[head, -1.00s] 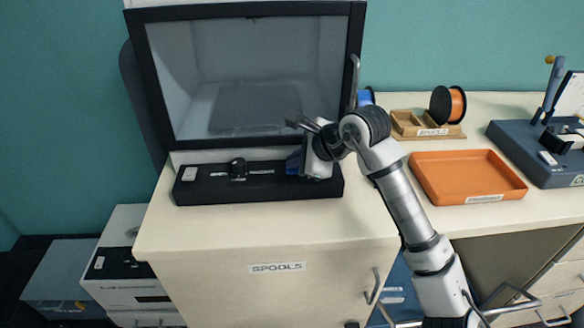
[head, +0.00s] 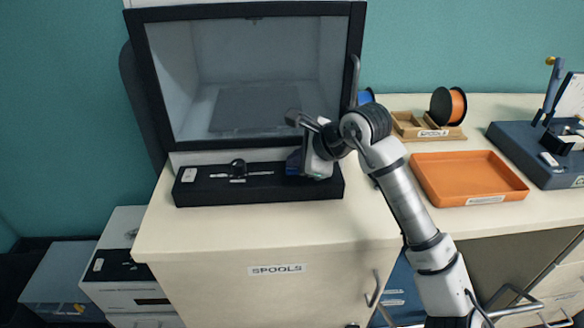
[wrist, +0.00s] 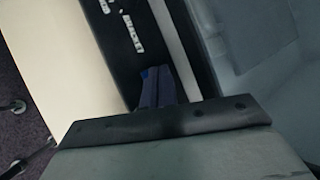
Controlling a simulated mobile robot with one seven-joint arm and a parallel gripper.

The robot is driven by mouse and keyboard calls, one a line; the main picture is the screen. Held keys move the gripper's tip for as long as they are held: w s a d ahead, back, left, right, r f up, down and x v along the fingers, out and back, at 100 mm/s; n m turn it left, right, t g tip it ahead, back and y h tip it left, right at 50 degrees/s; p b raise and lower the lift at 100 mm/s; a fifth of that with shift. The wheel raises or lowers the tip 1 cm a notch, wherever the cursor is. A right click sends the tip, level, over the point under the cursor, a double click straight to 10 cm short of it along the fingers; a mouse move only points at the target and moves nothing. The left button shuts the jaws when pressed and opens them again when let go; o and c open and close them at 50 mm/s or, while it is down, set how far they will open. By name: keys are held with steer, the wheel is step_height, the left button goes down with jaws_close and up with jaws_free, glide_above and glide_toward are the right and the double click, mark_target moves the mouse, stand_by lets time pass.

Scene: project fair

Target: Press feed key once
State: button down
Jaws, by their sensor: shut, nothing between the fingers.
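The printer's black front panel (head: 215,193) lies below the framed window, with a round knob (head: 238,166) and small white labels. I cannot make out a feed key; the right end of the panel is partly hidden by my wrist. My gripper (head: 294,163) is over that right end, fingers pointing down and mostly hidden by the wrist. In the wrist view my gripper's dark blue fingers (wrist: 156,82) are together, with nothing between them. They are at the black panel (wrist: 112,40), close to its white labels (wrist: 132,30). I cannot tell whether they touch it.
The printer's framed window (head: 255,60) stands behind the panel. An orange tray (head: 468,158) and an orange spool (head: 448,106) on a wooden holder are to the right of my arm. The cream cabinet top (head: 250,222) in front of the panel is clear.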

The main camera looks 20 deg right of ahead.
mark_target(296, 171)
steer(key=shift+r, duration=0.45)
steer(key=shift+r+p, duration=0.8)
steer(key=shift+r, duration=1.75)
